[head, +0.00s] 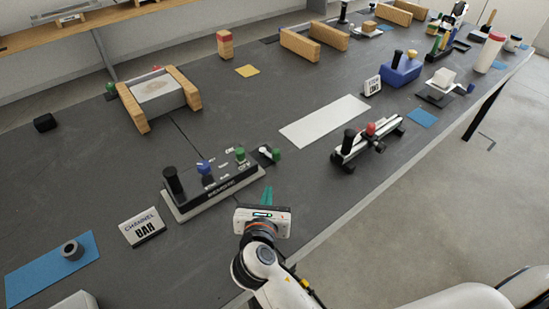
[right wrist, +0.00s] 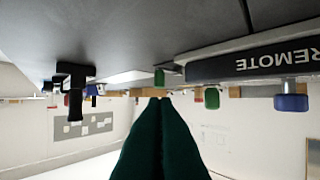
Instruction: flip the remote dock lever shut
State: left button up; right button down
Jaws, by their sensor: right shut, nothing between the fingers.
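The remote dock (head: 218,193) is a black unit on a pale base, left of centre in the head view, with its REMOTE label facing me. A black handle (head: 173,180), a blue knob (head: 204,167) and a green knob (head: 240,154) stand on it. A small dark piece with a green cylinder (head: 276,155) sits by its right end; I cannot tell which part is the lever. My right gripper (head: 267,194) is shut and empty, its green fingers just right of the dock's front corner. The right wrist view shows the fingers (right wrist: 160,108) together and the dock (right wrist: 255,62) upside down. My left gripper is out of view.
A CHANNEL sign (head: 142,227) and a blue mat (head: 50,266) with a grey ring (head: 72,250) lie to the left. A white strip (head: 325,121) and a rail device with black and red knobs (head: 367,143) lie to the right. Dark table between them is clear.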

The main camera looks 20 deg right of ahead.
jog(key=shift+w+d+f, duration=0.3)
jog(key=shift+w, duration=0.3)
send_near(276, 155)
jog(key=shift+f, duration=0.45)
jog(key=x, duration=0.5)
jog(key=shift+w+d+r, duration=0.1)
jog(key=shift+w+r, duration=0.2)
jog(key=shift+r, duration=0.05)
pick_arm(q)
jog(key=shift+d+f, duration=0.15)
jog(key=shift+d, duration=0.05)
pick_arm(e)
jog(key=shift+w+d, duration=0.2)
jog(key=shift+w, duration=0.3)
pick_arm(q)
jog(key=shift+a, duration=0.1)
